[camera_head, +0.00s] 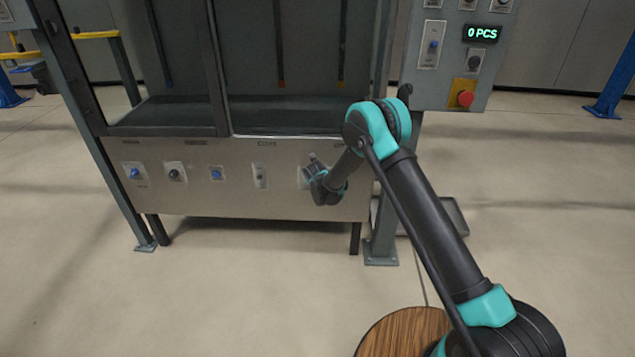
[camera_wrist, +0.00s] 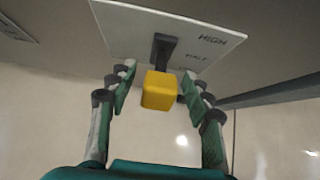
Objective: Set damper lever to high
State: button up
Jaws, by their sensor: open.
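The damper lever has a dark arm and a yellow block knob (camera_wrist: 159,91), seen in the wrist view. It is mounted on a pale label plate (camera_wrist: 115,25) that reads HIGH, with what looks like HALF below it on the right. The knob hangs below these labels, near the plate's lower edge. My gripper (camera_wrist: 157,84) is open, with its green-padded fingers on either side of the knob. I see no clear contact with it. In the head view my gripper (camera_head: 322,188) is at the right end of the lower panel and hides most of the lever.
The steel panel (camera_head: 200,200) carries a row of other knobs and switches, including a blue knob (camera_head: 216,174) and a small switch (camera_head: 260,176). A control box with a red button (camera_head: 465,98) stands at right. A grey post (camera_head: 383,230) is just right of my gripper.

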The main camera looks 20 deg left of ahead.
jog(key=shift+s+r, duration=0.1)
jog(key=v, duration=1.1)
jog(key=shift+s+r, duration=0.25)
jog(key=shift+d, duration=0.1)
jog(key=s+d+r+m+g+h, duration=0.15)
jog(key=d+r+m, duration=0.35)
jog(key=d, duration=0.6)
jog(key=s+d+r+m, duration=0.35)
jog(key=d+m, duration=0.35)
jog(key=d, duration=0.3)
jog(key=s+d+r+m+g+h, duration=0.15)
jog(key=d+r+m, duration=0.4)
jog(key=d, duration=0.55)
jog(key=s+d+m, duration=1.2)
jog(key=s+d, duration=0.1)
jog(key=d, duration=0.1)
jog(key=s+d+f+m, duration=0.1)
jog(key=s+d+m, duration=0.1)
jog(key=s+m, duration=0.3)
jog(key=s+d+f+m+g, duration=0.1)
jog(key=s+d+m, duration=0.2)
jog(key=s, duration=0.6)
jog(key=shift+d+f+m+g, duration=0.2)
jog(key=shift+m+g, duration=0.1)
jog(key=shift+m, duration=0.55)
